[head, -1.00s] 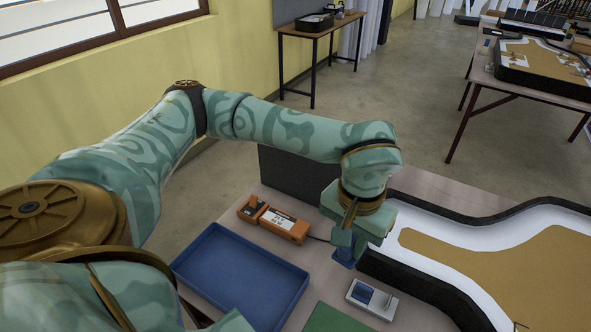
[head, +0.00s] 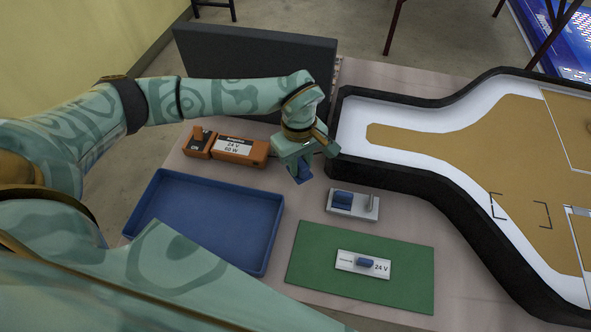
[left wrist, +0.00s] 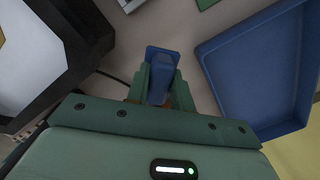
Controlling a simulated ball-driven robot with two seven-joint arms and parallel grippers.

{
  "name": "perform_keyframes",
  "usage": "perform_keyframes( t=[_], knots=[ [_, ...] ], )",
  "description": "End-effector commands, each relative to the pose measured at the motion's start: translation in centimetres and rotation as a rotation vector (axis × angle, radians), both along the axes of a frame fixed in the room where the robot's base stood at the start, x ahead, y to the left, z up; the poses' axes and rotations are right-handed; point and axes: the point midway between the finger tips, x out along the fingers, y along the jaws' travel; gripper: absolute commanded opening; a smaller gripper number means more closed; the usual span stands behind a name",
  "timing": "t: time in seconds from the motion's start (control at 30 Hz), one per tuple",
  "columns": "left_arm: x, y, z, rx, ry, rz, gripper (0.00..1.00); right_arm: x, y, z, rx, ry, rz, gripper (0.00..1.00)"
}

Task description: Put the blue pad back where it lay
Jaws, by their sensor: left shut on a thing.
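The blue pad (head: 304,174) is in my left gripper (head: 301,170), whose fingers are shut on it. The gripper points down above the table, between the orange 24 V supply (head: 233,148) and a small white holder (head: 354,206) with a blue block on it. In the left wrist view the pad (left wrist: 160,77) sits between the fingers (left wrist: 157,84), with a wider blue end showing past the tips. I cannot tell its exact height above the table. My right gripper is not in view.
A blue tray (head: 259,241) lies left of a green mat (head: 408,281), which bears a white 24 V board (head: 350,262) with a blue part. A dark panel (head: 255,60) stands behind. Bare table shows around the holder.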

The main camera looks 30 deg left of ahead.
Motion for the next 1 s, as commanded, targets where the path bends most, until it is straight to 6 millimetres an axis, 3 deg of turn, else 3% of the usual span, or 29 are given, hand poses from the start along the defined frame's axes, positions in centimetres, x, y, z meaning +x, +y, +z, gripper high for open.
perform_keyframes(
  t=[0.1,0.33,0.5,0.87,0.9,0.97,1.0],
  knots=[
    [0.7,1.1,-1.7,-0.001,0.001,0.002,0.00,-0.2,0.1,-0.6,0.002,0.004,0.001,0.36],
    [1.3,2.2,-3.1,0.000,0.000,0.001,0.00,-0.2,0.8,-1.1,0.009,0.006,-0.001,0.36],
    [1.3,2.2,-6.0,-0.001,0.000,-0.001,0.00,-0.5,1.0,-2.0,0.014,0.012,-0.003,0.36],
    [1.4,2.2,-6.3,0.000,-0.002,-0.002,0.00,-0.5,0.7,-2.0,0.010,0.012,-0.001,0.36],
    [1.4,2.2,-6.4,0.001,-0.003,-0.002,0.26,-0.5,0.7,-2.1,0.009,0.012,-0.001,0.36],
    [1.4,2.2,-6.3,0.001,-0.003,-0.002,0.42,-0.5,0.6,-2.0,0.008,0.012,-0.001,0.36],
    [1.4,2.2,-6.3,0.000,-0.002,-0.001,0.45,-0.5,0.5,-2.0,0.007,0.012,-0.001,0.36]
  ],
)
